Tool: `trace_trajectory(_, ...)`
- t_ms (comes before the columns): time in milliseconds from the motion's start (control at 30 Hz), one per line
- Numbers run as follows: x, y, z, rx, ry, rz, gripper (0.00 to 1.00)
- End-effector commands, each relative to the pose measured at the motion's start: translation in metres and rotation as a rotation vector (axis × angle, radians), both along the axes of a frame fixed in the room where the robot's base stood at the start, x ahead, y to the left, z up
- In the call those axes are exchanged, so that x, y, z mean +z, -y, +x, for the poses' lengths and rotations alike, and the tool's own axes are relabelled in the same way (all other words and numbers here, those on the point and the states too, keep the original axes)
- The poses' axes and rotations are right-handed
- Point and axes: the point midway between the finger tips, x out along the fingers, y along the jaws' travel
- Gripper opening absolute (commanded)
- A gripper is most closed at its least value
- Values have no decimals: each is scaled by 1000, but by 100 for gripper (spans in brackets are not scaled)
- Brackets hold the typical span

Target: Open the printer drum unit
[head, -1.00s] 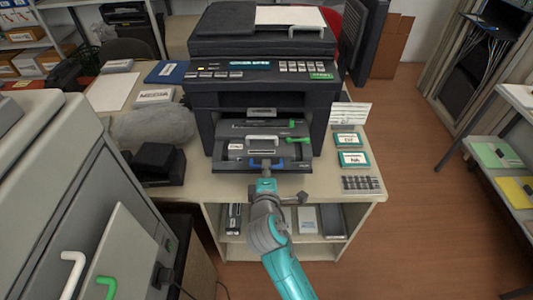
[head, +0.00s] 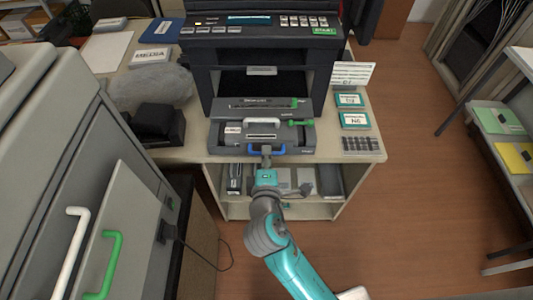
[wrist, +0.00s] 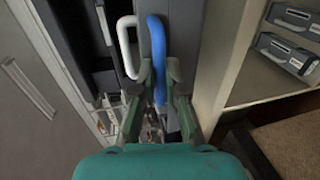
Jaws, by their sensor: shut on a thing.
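The black printer (head: 262,45) stands on the table with its front open. A dark grey unit, seemingly the drum unit (head: 230,146), sticks out of its lower front. It has a blue handle (head: 283,150) at the front, a white handle (head: 262,122) behind and a green lever (head: 300,123) at the right. My gripper (head: 266,153) is at the blue handle. In the wrist view my gripper (wrist: 158,92) has its fingers closed around the blue handle (wrist: 156,38), with the white handle (wrist: 126,45) to its left. The grip hides part of the handle.
A grey cabinet (head: 60,150) with white and green handles stands close on the left. Teal-edged boxes (head: 352,120) lie right of the printer. A shelf (head: 240,210) is under the table. The floor (head: 420,200) at the right is clear.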

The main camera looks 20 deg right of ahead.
Motion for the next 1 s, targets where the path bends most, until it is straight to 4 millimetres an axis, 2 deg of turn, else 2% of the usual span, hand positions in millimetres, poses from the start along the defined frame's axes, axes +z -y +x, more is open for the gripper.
trace_trajectory(33,-1,0,0,0,-1,0,0)
trace_trajectory(67,-1,0,0,0,-1,0,19)
trace_trajectory(133,-1,0,0,0,-1,0,36)
trace_trajectory(433,0,0,0,0,-1,0,37)
trace_trajectory(567,1,-3,-6,2,-1,0,37)
trace_trajectory(1000,16,-25,-72,6,-2,-1,37)
